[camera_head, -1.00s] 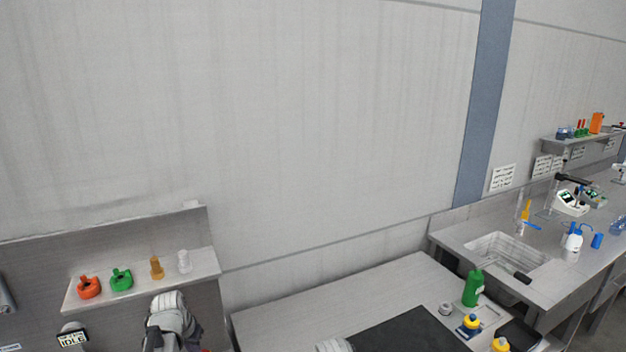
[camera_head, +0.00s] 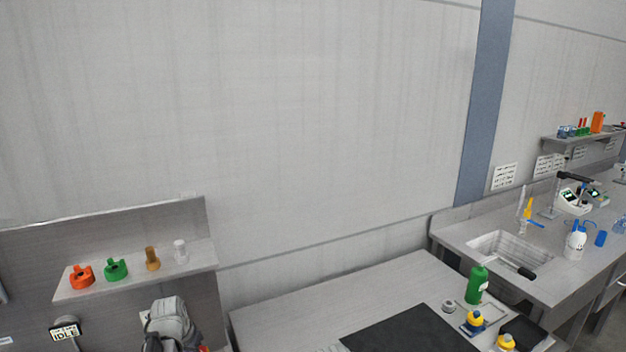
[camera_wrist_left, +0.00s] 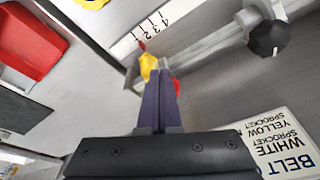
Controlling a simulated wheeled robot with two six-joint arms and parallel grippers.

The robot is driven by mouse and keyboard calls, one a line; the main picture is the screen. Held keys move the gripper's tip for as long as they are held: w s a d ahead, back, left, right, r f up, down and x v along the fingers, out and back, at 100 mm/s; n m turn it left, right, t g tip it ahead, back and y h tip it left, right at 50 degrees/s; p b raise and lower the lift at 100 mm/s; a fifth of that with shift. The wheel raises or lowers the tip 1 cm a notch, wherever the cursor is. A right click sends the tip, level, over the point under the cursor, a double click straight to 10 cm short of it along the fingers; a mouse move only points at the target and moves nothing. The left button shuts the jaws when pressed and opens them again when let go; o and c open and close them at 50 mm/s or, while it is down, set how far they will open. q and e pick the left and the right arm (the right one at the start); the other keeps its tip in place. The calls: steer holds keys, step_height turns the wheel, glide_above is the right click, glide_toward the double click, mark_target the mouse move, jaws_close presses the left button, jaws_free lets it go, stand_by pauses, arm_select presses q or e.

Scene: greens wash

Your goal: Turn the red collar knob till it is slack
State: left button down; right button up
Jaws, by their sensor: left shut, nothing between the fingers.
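In the left wrist view, my left gripper (camera_wrist_left: 158,80) is shut and empty, its two dark fingers pressed together. A red part (camera_wrist_left: 177,87), which looks like the red collar knob, shows just right of the fingertips and is mostly hidden behind them. A yellow piece (camera_wrist_left: 149,66) shows just beyond the tips, with a small red tip (camera_wrist_left: 142,45) above it. I cannot tell whether the fingers touch any of these. In the head view, my left wrist (camera_head: 171,322) is at the bottom left, its fingers hidden. A little red (camera_head: 204,348) shows beside it.
A black knob (camera_wrist_left: 268,38) on a grey rod and a numbered scale (camera_wrist_left: 150,24) are near the fingers. A "BELT" label (camera_wrist_left: 285,150) is at lower right. A shelf (camera_head: 203,262) with red and green parts stands above my wrist. The bench (camera_head: 300,300) is partly clear.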

arm_select(q)
steer(key=shift+w, duration=0.35)
steer(key=shift+a, duration=0.55)
stand_by(0.4)
steer(key=shift+s, duration=0.15)
steer(key=shift+s+a, duration=0.1)
steer(key=shift+s, duration=0.15)
steer(key=shift+r, duration=0.1)
steer(key=p+v, duration=0.3)
steer(key=w+p+v, duration=0.1)
steer(key=p+v, duration=0.1)
steer(key=p, duration=0.1)
steer(key=shift+r, duration=0.5)
steer(key=shift+w, duration=0.1)
